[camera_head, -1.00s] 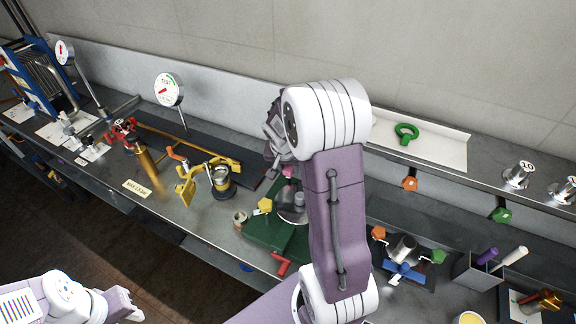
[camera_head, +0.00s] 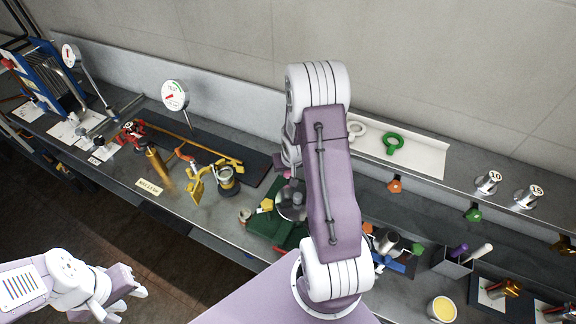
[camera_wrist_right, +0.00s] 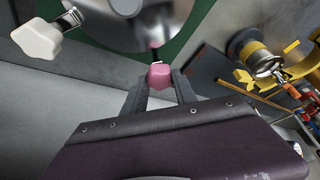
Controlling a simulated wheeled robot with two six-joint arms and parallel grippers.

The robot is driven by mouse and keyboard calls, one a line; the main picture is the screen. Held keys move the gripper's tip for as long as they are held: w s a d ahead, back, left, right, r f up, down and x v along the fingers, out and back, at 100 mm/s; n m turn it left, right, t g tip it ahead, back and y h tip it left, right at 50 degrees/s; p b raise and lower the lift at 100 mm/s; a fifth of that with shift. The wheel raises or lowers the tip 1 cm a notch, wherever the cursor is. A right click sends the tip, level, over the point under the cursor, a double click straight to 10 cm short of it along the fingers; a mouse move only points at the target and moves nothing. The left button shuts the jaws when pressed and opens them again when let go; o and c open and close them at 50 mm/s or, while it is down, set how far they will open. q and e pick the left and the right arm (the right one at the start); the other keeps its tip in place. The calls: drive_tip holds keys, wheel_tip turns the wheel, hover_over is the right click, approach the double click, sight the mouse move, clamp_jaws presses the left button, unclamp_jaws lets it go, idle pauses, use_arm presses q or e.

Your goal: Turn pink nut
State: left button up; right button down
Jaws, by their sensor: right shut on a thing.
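The pink nut (camera_wrist_right: 159,76) sits on a short dark stem at the edge of a round metal body (camera_wrist_right: 125,22) on a green base (camera_wrist_right: 181,35). My right gripper (camera_wrist_right: 160,80) has its two fingers on either side of the nut and is shut on it. In the head view a small bit of the pink nut (camera_head: 287,174) shows beside my right arm, which hides the right gripper. The green base (camera_head: 262,222) is partly covered by that arm. My left gripper (camera_head: 125,293) is at the lower left, away from the bench; its jaw opening is unclear.
The green base also carries a yellow knob (camera_head: 267,205) and a white knob (camera_wrist_right: 38,40). A yellow clamp fixture (camera_head: 197,184) stands to the left. A green ring (camera_head: 393,143) lies on a pale sheet behind. A pen holder (camera_head: 452,262) stands at right.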

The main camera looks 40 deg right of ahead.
drive_tip(key=c, duration=1)
unclamp_jaws()
drive_tip(key=p+v, duration=0.5)
drive_tip(key=v, duration=0.4)
